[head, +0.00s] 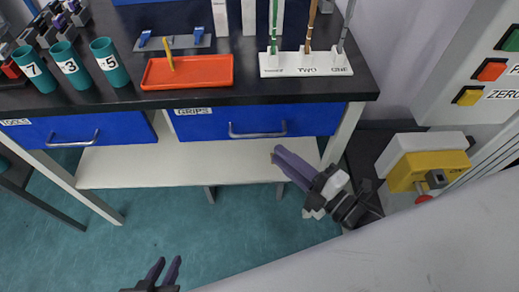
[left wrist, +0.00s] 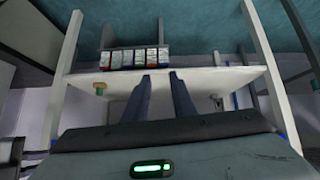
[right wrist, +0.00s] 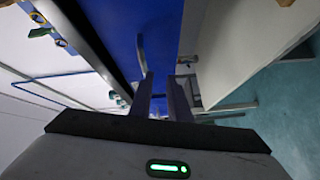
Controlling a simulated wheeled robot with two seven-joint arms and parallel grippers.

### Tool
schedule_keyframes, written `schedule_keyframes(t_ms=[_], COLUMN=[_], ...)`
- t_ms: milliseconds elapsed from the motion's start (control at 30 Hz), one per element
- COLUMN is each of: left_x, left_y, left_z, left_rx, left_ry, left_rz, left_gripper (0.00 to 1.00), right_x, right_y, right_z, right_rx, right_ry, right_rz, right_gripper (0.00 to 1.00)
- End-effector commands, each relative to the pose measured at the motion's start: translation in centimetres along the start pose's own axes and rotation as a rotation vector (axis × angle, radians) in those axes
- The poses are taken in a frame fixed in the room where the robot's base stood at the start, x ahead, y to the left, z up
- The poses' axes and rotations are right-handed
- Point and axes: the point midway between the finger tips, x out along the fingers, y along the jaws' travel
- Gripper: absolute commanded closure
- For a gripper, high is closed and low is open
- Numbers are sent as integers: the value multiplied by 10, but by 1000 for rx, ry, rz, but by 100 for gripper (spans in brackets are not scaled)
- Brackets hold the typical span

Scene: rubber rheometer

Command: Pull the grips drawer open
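The grips drawer (head: 205,127) is the blue front labelled GRIPS under the dark bench top, and it looks closed. Its silver bar handle (head: 257,133) is in the front's middle. My right gripper (head: 277,153) is just below and to the right of the handle, apart from it. In the right wrist view its fingers (right wrist: 167,78) are spread and empty, with the blue front (right wrist: 160,25) beyond and the handle (right wrist: 140,52) ahead of the left-hand finger. My left gripper (head: 168,263) is open and empty, low over the floor; its parted fingers show in the left wrist view (left wrist: 160,75).
A TOOLS drawer (head: 70,140) is to the left. On the bench top stand an orange tray (head: 187,73), green cups (head: 108,62) and a white rack (head: 305,64). A white shelf (head: 200,165) lies below. A yellow-and-white box (head: 430,168) is at the right.

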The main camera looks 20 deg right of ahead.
Motion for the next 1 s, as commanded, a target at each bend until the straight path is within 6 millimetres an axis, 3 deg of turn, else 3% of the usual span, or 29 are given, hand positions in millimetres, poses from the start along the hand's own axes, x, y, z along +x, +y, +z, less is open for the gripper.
schedule_keyframes(t_ms=[33,100,267,700,1000], left_x=[11,14,16,14,16], left_y=[0,0,1,3,2], left_z=[9,9,11,13,13], left_rx=[1,3,4,1,1], left_ry=[3,9,11,9,9], left_rz=[3,4,6,9,8], left_gripper=[77,77,77,77,77], right_x=[3,4,6,64,79], right_y=[-4,3,14,26,27], right_z=[3,2,-1,-9,-11], right_rx=[-99,-210,-343,-361,-360], right_ry=[33,64,96,99,99], right_rz=[41,91,156,167,164], right_gripper=[84,84,84,84,84])
